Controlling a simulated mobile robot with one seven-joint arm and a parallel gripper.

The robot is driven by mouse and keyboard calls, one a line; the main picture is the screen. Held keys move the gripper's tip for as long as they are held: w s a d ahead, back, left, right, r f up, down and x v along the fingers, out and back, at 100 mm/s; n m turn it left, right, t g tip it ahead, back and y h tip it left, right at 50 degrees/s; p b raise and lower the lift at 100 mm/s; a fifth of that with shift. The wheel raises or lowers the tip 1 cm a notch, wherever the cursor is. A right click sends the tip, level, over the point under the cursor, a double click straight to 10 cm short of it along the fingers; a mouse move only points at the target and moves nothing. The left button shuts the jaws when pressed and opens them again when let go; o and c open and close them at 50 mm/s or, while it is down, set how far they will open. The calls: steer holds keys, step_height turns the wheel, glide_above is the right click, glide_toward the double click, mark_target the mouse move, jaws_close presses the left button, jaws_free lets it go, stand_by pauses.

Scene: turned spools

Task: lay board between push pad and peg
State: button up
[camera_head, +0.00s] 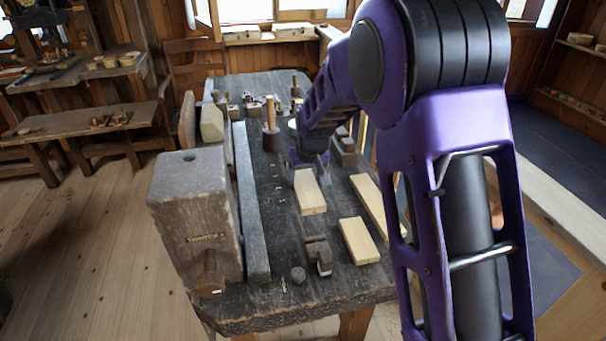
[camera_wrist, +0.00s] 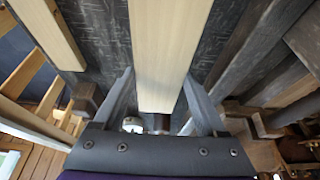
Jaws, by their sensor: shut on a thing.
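A pale wooden board (camera_head: 309,193) extends toward the camera from my gripper (camera_head: 311,165) over the middle of the bench. In the wrist view the board (camera_wrist: 168,45) lies between the two fingers of my gripper (camera_wrist: 163,103), which is shut on its end. I cannot tell whether its underside touches the bench. A dark brown block (camera_head: 319,256) near the front of the bench may be the push pad. Neither is clear in the wrist view.
Two more pale boards, a short one (camera_head: 359,241) and a long one (camera_head: 376,203), lie to the right. A long grey bar (camera_head: 251,205) and a big grey block (camera_head: 193,208) flank the left. A wooden-handled mallet (camera_head: 271,130) and small tools stand farther back.

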steer(key=shift+f+b, duration=2.9)
steer(key=shift+f, duration=1.4)
steer(key=o, duration=1.4)
steer(key=shift+r+p, duration=2.45)
steer(key=shift+r, duration=1.55)
